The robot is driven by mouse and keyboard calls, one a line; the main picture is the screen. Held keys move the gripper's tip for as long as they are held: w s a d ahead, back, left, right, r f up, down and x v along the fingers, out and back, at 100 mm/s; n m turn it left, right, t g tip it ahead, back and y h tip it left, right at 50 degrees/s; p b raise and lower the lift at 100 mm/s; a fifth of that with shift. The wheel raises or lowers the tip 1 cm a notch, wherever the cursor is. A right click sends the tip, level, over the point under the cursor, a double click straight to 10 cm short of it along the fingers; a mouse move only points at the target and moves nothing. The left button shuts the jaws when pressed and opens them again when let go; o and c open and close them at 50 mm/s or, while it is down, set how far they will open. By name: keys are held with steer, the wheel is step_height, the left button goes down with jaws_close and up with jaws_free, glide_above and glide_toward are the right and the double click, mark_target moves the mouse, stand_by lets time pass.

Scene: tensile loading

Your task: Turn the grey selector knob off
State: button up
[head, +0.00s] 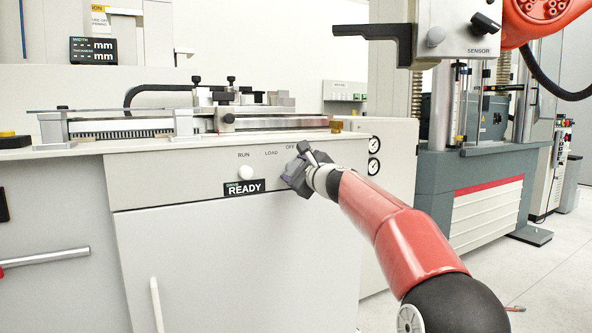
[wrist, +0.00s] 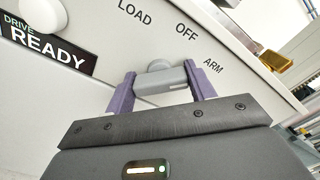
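The grey selector knob (wrist: 163,80) sits on the light grey panel below the OFF label in the wrist view. Its round base shows behind a grey bar. My gripper (wrist: 161,72) has its two purple fingers on either side of the bar, seemingly touching both ends. In the head view my gripper (head: 298,170) is at the panel just below the OFF label and covers the knob. I cannot tell which label the knob points to. LOAD is to the left of OFF, and ARM is to the right in the wrist view.
A white round button (head: 246,172) is left of the knob, above a green and white DRIVE READY display (head: 244,188). A bench top with a rail fixture (head: 190,122) is above the panel. A sensor head (head: 465,32) hangs at upper right.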

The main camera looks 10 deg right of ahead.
steer(key=c, duration=0.3)
steer(key=shift+f, duration=0.1)
steer(key=n+b, duration=0.2)
steer(key=n, duration=0.1)
steer(key=shift+f+n, duration=0.1)
steer(key=shift+n, duration=0.3)
steer(key=n+b, duration=0.2)
steer(key=n, duration=0.2)
steer(key=shift+n+b, duration=0.35)
steer(key=shift+n, duration=0.05)
steer(key=o, duration=1)
steer(key=shift+c, duration=0.2)
